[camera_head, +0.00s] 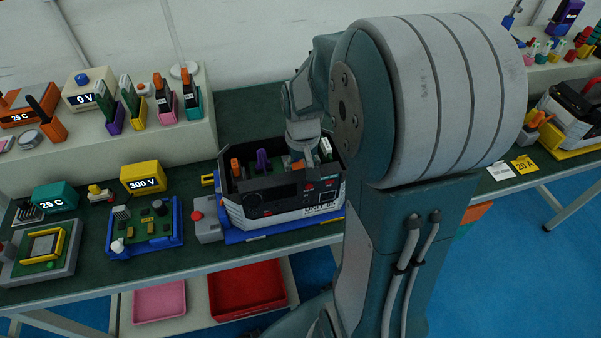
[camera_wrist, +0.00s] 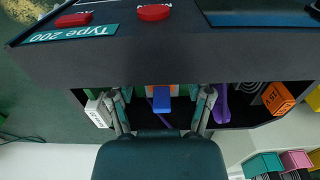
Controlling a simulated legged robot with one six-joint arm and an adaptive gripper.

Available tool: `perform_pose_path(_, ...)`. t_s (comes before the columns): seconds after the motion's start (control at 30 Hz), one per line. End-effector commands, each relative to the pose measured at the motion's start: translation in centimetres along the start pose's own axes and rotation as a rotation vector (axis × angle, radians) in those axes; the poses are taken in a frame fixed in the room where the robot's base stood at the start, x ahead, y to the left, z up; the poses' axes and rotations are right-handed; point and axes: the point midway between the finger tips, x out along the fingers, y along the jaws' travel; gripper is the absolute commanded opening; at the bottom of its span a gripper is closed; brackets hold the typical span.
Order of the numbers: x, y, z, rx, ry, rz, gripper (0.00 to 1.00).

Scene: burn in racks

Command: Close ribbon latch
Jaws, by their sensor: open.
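The open-topped unit (camera_head: 262,203) sits on a blue base on the bench, with a dark front panel and white lower front. My gripper (camera_head: 297,163) reaches down into its top in the head view, where its fingertips are hard to see. In the wrist view my gripper (camera_wrist: 163,93) is open, with its two fingers apart. A blue tab (camera_wrist: 161,99) with orange and white parts around it shows between the fingers, inside the unit. It may be the ribbon latch, but I cannot tell whether it is closed or touched.
The unit's dark wall (camera_wrist: 160,62) runs close beyond the fingers. Inside it are a purple part (camera_wrist: 221,104), an orange block (camera_wrist: 278,98) and a white block (camera_wrist: 98,112). A blue tray with a green board (camera_head: 146,228) and a yellow 300 V box (camera_head: 143,177) stand left.

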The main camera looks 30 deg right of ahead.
Motion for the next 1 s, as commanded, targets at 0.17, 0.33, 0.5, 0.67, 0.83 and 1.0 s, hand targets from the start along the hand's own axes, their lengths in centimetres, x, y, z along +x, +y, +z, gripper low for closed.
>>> perform_pose_path(0.17, 1.9, -0.3, 0.1, 0.0, -0.001, 0.003, 0.66)
perform_pose_path(0.33, 2.3, -0.5, 0.1, -0.001, 0.003, 0.005, 0.66)
perform_pose_path(0.5, 2.3, -0.3, 0.1, -0.001, 0.002, 0.004, 0.61)
perform_pose_path(0.67, 2.3, -0.2, 0.1, 0.0, 0.001, 0.002, 0.0)
perform_pose_path(0.83, 2.3, -0.3, 0.1, 0.0, 0.002, 0.003, 0.0)
perform_pose_path(1.0, 2.3, -0.3, 0.0, -0.001, -0.008, 0.004, 0.0)
